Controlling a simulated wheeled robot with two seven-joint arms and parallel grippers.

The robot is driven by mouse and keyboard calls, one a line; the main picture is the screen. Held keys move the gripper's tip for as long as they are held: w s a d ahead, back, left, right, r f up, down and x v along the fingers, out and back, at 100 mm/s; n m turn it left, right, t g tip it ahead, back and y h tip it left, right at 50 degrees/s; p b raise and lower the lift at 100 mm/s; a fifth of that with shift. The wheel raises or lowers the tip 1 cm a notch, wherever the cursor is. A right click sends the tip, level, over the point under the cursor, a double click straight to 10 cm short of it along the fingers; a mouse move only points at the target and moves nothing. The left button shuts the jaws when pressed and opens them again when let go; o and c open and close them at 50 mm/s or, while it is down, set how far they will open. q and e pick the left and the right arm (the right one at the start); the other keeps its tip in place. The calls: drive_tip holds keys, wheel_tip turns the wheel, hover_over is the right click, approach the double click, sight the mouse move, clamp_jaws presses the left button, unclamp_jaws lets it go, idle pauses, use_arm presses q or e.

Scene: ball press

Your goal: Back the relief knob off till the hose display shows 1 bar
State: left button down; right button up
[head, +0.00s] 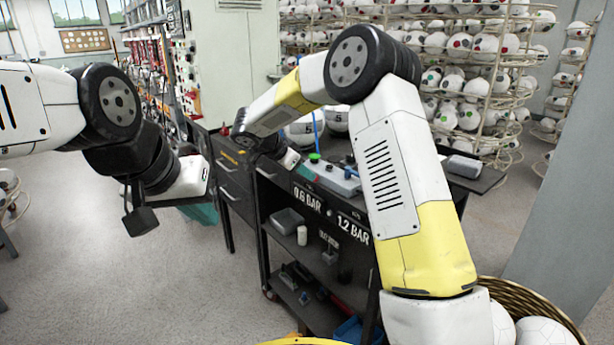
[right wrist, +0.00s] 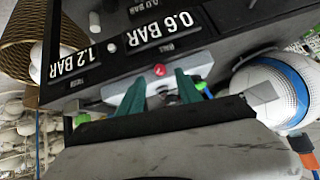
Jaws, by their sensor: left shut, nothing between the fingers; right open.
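A grey device (head: 335,180) lies on top of the black cart, with a small red knob (head: 347,174) and a green fitting (head: 314,157) by a blue hose (head: 317,130). In the right wrist view the red knob (right wrist: 159,70) shows just beyond the fingertips, and the green fitting (right wrist: 203,87) is to their right. My left gripper (head: 203,213) is shut and empty, left of the cart.
The black cart's front edge carries plates reading 0.6 BAR (head: 307,199) and 1.2 BAR (head: 352,229). Its lower shelves hold small items. A white and blue ball (right wrist: 262,92) sits beside the device. A wicker basket of balls (head: 540,305) stands at front right. Open floor lies left.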

drive_tip(key=shift+x, duration=2.2)
clamp_jaws()
